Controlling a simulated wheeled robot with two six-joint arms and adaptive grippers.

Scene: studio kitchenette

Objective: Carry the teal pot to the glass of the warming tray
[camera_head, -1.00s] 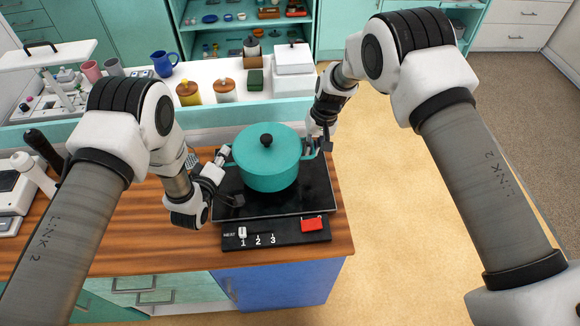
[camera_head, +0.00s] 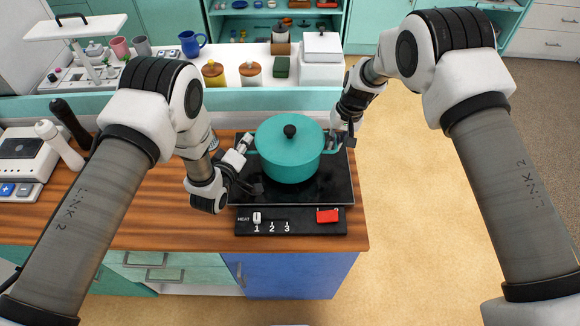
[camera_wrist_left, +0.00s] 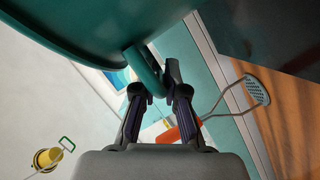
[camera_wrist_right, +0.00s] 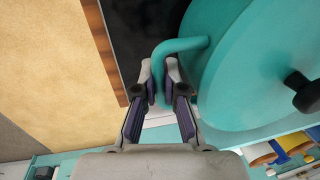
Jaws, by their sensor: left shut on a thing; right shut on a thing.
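The teal pot (camera_head: 289,161), lid on with a dark knob, is upright over the black glass of the warming tray (camera_head: 320,200). I cannot tell if its base touches the glass. My left gripper (camera_head: 247,143) is shut on the pot's left handle, which also shows between its fingers in the left wrist view (camera_wrist_left: 155,72). My right gripper (camera_head: 338,142) is shut on the right handle, a looped bar seen in the right wrist view (camera_wrist_right: 180,45). The tray's front panel has a white heat slider (camera_head: 257,217) at 1 and a red switch (camera_head: 327,215).
A white shelf behind the counter holds a blue mug (camera_head: 192,43), a yellow jar (camera_head: 213,74), a white jar (camera_head: 250,75) and a white box (camera_head: 321,60). Bottles (camera_head: 60,146) stand left on the counter. The wooden counter in front (camera_head: 150,210) is clear.

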